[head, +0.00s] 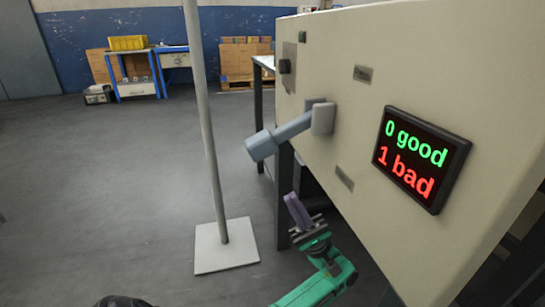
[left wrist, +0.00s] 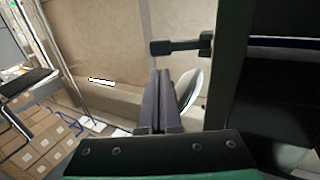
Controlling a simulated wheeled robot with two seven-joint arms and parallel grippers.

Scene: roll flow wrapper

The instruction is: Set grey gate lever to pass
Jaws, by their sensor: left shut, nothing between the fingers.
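The grey gate lever (head: 285,136) is mounted on the beige machine panel (head: 440,60) in the head view. Its arm sticks out from the pivot toward the lower left and ends in a thick grip. One small plate (head: 363,74) is on the panel above the lever and another plate (head: 344,178) is below it; their lettering is too small to read. My left gripper (head: 291,199) is below the lever, apart from it, with its fingers shut and empty. The shut fingers also show in the left wrist view (left wrist: 158,85). My right gripper is not in view.
A display (head: 421,158) on the panel reads 0 good, 1 bad. A pale post (head: 203,110) on a square base (head: 227,246) stands left of the lever. Open floor lies further left. A workbench (head: 135,75) and stacked boxes (head: 240,60) are far back.

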